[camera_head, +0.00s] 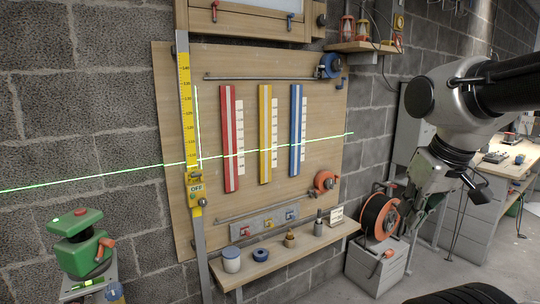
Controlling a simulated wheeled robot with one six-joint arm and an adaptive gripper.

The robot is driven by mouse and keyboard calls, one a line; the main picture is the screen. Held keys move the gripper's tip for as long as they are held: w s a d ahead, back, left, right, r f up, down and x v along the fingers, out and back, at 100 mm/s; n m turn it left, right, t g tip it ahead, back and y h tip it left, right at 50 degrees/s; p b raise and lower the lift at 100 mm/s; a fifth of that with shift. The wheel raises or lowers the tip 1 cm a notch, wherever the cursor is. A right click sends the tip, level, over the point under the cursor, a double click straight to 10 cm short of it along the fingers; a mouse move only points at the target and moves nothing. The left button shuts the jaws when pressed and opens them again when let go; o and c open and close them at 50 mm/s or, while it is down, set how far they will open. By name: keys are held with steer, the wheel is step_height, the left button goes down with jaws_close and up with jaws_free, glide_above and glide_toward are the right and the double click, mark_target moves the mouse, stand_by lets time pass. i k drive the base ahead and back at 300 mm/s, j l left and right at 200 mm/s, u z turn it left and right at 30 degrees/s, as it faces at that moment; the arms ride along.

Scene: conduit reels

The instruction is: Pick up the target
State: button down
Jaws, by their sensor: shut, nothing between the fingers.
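No thing in view is plainly marked as the target. A green laser level (76,243) with an orange knob stands at the lower left. A thin green line runs across the wall and board. A yellow measuring staff (185,110) stands upright at the board's left edge, with a yellow slider (195,190) marked OFF on it. My gripper (409,210) hangs at the right, pointing down, near an orange and black cable reel (381,215) in the picture. It is shut and empty. Whether it touches the reel cannot be told.
A wooden board (215,120) carries red, yellow and blue strips. A narrow shelf (290,257) below holds a white jar (231,259), a blue ring (260,254) and small pots. A grey box (375,270) stands below the reel. A workbench (495,155) is at the right.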

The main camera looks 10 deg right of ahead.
mark_target(289, 215)
steer(key=i+l+u, duration=0.45)
steer(key=l, duration=0.3)
steer(key=i+l+u, duration=0.2)
steer(key=l, duration=0.25)
steer(key=i, duration=0.1)
